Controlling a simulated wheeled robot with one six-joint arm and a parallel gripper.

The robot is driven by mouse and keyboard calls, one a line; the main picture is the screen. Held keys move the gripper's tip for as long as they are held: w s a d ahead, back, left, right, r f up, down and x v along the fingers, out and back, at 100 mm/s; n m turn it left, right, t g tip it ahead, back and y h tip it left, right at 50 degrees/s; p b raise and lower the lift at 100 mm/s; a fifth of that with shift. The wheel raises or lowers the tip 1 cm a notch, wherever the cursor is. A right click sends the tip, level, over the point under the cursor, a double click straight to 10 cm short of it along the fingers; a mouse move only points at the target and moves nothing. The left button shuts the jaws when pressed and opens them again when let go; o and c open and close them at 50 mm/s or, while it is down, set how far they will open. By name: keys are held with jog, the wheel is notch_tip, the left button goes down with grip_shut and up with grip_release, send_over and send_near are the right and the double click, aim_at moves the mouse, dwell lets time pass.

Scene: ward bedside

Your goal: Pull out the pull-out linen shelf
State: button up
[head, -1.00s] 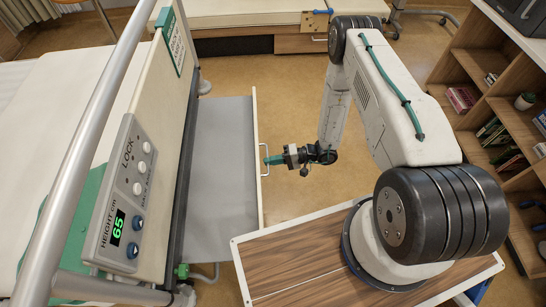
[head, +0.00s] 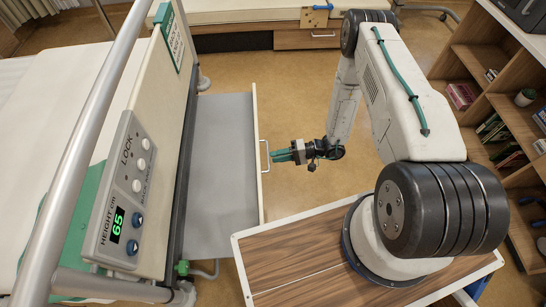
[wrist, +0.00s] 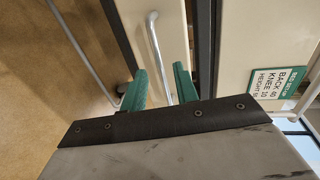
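The pull-out linen shelf (head: 225,150) stands out from the end of the bed, with a bare grey surface and a cream front panel. Its metal bar handle (head: 264,157) is on the outer face of that panel. My gripper (head: 272,156) is just to the right of the handle, with its green fingers pointing at it and a small gap showing. In the wrist view, my gripper (wrist: 160,88) is open, its two fingers apart. The handle (wrist: 155,42) lies ahead in line with the space between them. The gripper holds nothing.
The bed's end board carries a control panel (head: 126,190) with a lit height display. A wooden-topped surface (head: 290,265) lies under my arm's base. A bookshelf (head: 470,55) stands at the right. Bare floor (head: 300,100) lies right of the shelf.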

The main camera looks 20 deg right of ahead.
jog(key=shift+v, duration=2.6)
